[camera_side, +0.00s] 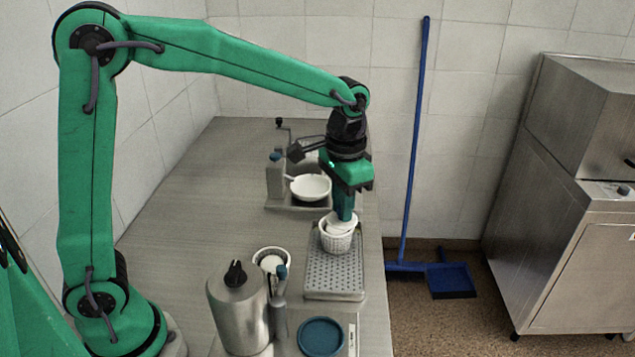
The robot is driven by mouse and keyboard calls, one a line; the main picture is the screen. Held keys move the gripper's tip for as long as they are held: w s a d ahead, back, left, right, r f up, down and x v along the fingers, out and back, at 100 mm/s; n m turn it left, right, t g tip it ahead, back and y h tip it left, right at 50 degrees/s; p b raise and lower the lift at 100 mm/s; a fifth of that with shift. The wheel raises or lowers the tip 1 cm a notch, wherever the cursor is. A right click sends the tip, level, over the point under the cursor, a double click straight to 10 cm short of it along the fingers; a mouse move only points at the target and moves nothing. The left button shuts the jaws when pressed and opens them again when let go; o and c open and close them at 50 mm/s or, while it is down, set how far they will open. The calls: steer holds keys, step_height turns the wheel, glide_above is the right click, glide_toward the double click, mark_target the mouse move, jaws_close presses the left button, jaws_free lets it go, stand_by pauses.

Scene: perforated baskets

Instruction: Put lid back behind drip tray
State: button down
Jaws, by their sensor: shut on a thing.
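The drip tray (335,282) is a grey perforated plate lying on the counter, right of the middle. A white perforated basket (337,240) is at its far end. My gripper (343,217) points down over this basket, its teal fingers shut on a white piece (333,222) at the basket's mouth. I cannot tell whether this piece is the lid, or whether it touches the basket. Its lower part is hidden. A round blue disc (320,337) lies flat at the near end of the counter.
A second white basket (272,256) holds a white thing left of the tray. A steel jug (238,312) stands in front of it, beside a blue-topped handle (281,290). A white bowl (310,187) and a grey bottle (276,176) stand behind the tray. The counter's left side is clear.

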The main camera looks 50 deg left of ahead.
steer(key=s+a+f+n, duration=0.1)
steer(key=a+f, duration=0.3)
steer(key=a, duration=0.4)
steer(key=s+a+f+n, duration=0.1)
steer(key=a+f+n, duration=0.2)
steer(key=a, duration=0.5)
steer(key=shift+a+f+n, duration=0.2)
steer(key=shift+f+n, duration=0.2)
steer(key=shift+n, duration=0.2)
steer(key=shift+f, duration=0.15)
steer(key=shift+f, duration=4.25)
steer(key=shift+f, duration=0.6)
steer(key=c, duration=1.2)
jaws_free()
steer(key=shift+c, duration=0.2)
steer(key=shift+r, duration=0.2)
step_height(320, 180, up, 8)
steer(key=shift+f, duration=0.15)
